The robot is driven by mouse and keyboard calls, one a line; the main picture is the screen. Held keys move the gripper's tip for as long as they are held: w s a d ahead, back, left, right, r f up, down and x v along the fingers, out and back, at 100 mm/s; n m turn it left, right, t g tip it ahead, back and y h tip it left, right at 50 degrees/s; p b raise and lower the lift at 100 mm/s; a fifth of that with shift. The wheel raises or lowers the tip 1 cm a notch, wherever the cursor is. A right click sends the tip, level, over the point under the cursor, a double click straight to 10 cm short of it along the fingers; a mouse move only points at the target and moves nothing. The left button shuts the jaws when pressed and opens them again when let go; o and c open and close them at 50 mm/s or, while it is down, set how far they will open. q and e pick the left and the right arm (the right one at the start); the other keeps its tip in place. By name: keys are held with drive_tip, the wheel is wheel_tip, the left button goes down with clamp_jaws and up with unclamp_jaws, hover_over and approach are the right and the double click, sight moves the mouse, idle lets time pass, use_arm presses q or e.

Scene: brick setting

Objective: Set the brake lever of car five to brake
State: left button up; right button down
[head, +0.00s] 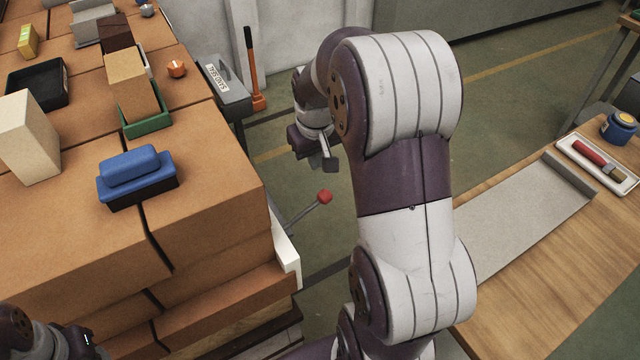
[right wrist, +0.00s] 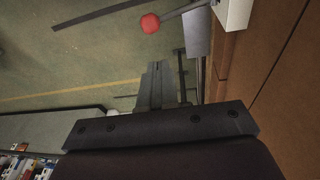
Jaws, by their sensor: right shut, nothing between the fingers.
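The brake lever is a thin grey rod with a red knob (head: 324,196). It slants up and to the right from the side of the brick-laden car (head: 285,250), beside its white corner piece. No car number is readable. The knob also shows at the top of the right wrist view (right wrist: 150,23), with its rod running to the right. My right gripper (head: 329,164) is shut and empty, above and beyond the knob in the head view and apart from it. Its closed fingers show in the right wrist view (right wrist: 155,85). Part of my left gripper (head: 75,344) shows at the bottom left; its fingers are hidden.
Stacked bricks (head: 205,225) fill the left, with a blue-handled block (head: 135,178) and a green tray (head: 146,123) on top. A wooden bench (head: 530,265) with a grey metal tray (head: 525,215) is at right. Open floor lies between.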

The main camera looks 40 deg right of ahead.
sight(324, 191)
drive_tip(key=x, duration=0.3)
drive_tip(key=s+x, duration=0.1)
drive_tip(key=x, duration=0.5)
drive_tip(key=shift+s+d+f, duration=0.15)
drive_tip(key=shift+f, duration=0.05)
use_arm(q)
drive_tip(key=shift+f+b, duration=0.3)
drive_tip(key=shift+f, duration=0.05)
use_arm(e)
drive_tip(key=shift+s+d+f, duration=0.1)
drive_tip(key=shift+f, duration=0.3)
use_arm(q)
drive_tip(key=shift+s, duration=0.1)
use_arm(e)
drive_tip(key=shift+d+f+y+b, duration=0.3)
drive_tip(key=shift+d+f+y, duration=0.15)
drive_tip(key=shift+f+y, duration=0.2)
use_arm(q)
wheel_tip(324, 191, down, 11)
drive_tip(key=d+b, duration=0.2)
drive_tip(key=b, duration=0.8)
use_arm(e)
drive_tip(key=d+f+y, duration=0.1)
drive_tip(key=d+f, duration=0.2)
drive_tip(key=f, duration=0.8)
drive_tip(key=shift+s+d+f+y, duration=0.15)
drive_tip(key=shift+s+f+y, duration=0.1)
drive_tip(key=shift+f+y, duration=0.1)
